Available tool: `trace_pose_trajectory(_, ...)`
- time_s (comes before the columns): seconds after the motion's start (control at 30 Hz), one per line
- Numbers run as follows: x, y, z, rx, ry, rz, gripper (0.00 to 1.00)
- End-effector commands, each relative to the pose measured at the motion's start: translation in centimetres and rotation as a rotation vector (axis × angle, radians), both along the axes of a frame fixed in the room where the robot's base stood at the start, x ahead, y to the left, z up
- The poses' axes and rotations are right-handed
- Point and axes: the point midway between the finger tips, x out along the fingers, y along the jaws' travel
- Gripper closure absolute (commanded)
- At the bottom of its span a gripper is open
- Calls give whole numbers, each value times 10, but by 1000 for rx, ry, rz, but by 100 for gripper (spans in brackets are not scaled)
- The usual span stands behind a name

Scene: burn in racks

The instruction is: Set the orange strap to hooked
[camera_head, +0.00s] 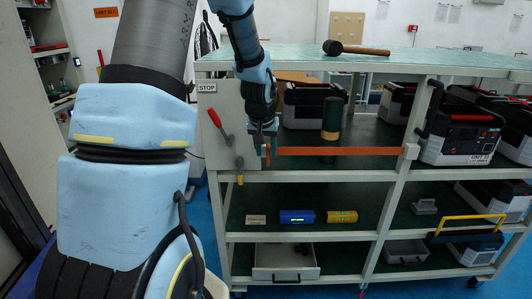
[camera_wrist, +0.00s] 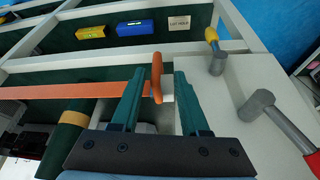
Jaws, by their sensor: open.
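The orange strap (camera_head: 345,151) runs level across the front of the rack's upper bay, from the right post to the left panel. In the wrist view the strap (camera_wrist: 70,91) comes in from the left and meets an upright orange end piece (camera_wrist: 157,72) beside a small pale block (camera_wrist: 167,94). My gripper (camera_head: 265,143) is at the strap's left end. Its teal fingers are open, one on each side of the end piece in the wrist view (camera_wrist: 160,76). Contact is unclear, and whether the end is hooked cannot be told.
A green cylinder with an orange band (camera_head: 331,120) stands behind the strap. A red-handled tool (camera_head: 217,122) and a yellow-handled one (camera_head: 240,172) are on the left panel near my gripper. A mallet (camera_head: 350,49) lies on top. Small boxes (camera_head: 297,217) sit on the shelf below.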

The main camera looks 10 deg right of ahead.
Motion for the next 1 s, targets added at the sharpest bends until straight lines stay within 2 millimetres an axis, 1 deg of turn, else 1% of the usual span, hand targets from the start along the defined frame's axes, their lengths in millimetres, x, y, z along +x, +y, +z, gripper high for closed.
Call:
trace_pose_trajectory(0.3, -20, 7, 52, -2, -5, 3, 55)
trace_pose_trajectory(0.5, -31, 12, 79, -1, -2, 3, 55)
trace_pose_trajectory(0.6, -34, 13, 87, 0, -1, 1, 55)
trace_pose_trajectory(0.7, -36, 13, 90, 1, 2, 1, 55)
trace_pose_trajectory(1.0, -37, 14, 90, 2, 3, 3, 55)
